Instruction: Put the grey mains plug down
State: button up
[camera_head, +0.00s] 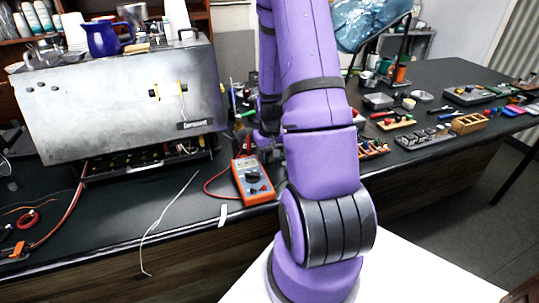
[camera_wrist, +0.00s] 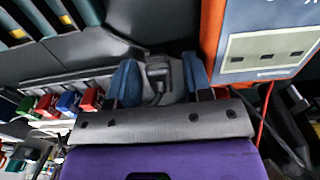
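The grey mains plug (camera_wrist: 174,88) sits between the two blue fingers of my gripper (camera_wrist: 160,78) in the wrist view. Its grey body fills the space between the fingers, and a dark part with a cable shows at its middle. My gripper looks shut on it. A dark surface lies beyond the fingertips; I cannot tell whether the plug touches it. In the head view my purple arm reaches over the dark workbench (camera_head: 210,215), and its end is mostly hidden behind the arm, near the brewer's right side. The plug cannot be made out there.
The steel brewer (camera_head: 110,105) stands at the left. An orange multimeter (camera_head: 252,182) with a red lead lies close to my arm. A pale cable (camera_head: 160,218) lies on the front bench. Small parts and trays (camera_head: 425,138) crowd the right side. The front-left bench has bare patches.

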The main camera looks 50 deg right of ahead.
notch_tip(320, 180, up, 12)
jog(key=w+a+r+n+t, duration=0.1)
jog(key=a+r+n, duration=0.1)
jog(key=a+r, duration=0.75)
jog(key=s+a+r+n+t, duration=0.4)
jog(key=s+a+r, duration=0.8)
jog(key=a, duration=0.5)
jog(key=v, duration=0.2)
jog(key=shift+r, duration=0.4)
jog(key=shift+w, duration=0.1)
dwell(0.5)
